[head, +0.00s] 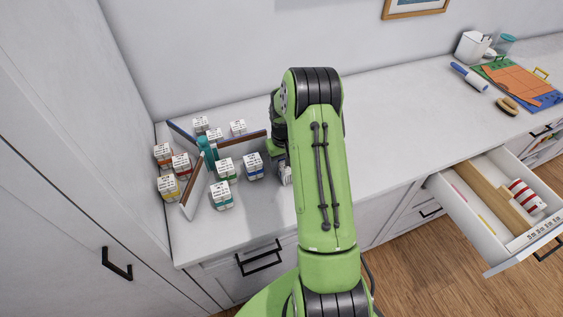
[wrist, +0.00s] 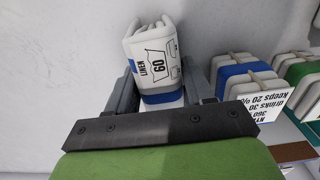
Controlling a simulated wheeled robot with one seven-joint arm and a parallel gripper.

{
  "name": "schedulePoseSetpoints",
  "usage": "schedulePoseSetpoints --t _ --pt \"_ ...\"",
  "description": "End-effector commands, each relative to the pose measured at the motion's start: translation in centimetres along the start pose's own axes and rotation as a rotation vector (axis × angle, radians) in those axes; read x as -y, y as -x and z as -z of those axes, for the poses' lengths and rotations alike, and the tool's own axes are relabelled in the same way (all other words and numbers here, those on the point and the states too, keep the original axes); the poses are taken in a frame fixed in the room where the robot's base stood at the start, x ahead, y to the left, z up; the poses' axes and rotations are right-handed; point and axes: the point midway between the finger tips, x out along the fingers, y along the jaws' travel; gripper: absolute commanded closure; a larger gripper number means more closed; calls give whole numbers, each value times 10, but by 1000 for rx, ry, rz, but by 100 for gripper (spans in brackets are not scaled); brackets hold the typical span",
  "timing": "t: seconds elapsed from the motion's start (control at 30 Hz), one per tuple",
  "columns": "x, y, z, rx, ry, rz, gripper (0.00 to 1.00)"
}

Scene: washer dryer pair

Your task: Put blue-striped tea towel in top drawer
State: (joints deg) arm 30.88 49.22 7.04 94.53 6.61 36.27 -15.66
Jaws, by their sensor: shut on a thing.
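My gripper (wrist: 160,85) is shut on a folded white tea towel with a blue stripe (wrist: 154,52); its label reads LINEN 60. Grey fingers stand on both sides of it in the wrist view. I cannot tell whether it touches the counter. In the head view my arm hides this towel and most of the gripper, which is over the counter just right of the other labelled bundles. The drawer (head: 452,217) directly below the countertop at the right is pulled open. It holds a wooden divider (head: 484,194) and a red-and-white striped item (head: 526,196).
Another blue-banded bundle (head: 253,167) stands close left of the gripper. A green-banded bundle (head: 226,169) and several others stand around a divider with spread panels (head: 197,186). The counter (head: 400,125) right of my arm is clear up to a blue-handled roller (head: 469,77) and mats (head: 520,82).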

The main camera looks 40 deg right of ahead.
Motion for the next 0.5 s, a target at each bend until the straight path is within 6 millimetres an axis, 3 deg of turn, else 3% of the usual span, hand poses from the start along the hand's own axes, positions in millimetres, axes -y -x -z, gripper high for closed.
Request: schedulePoseSetpoints --t 0.17,0.27,0.5 --pt "0 6 0 -2 0 -1 84" --pt "0 20 1 -4 0 -1 84" --pt "0 82 2 -8 1 -2 84"
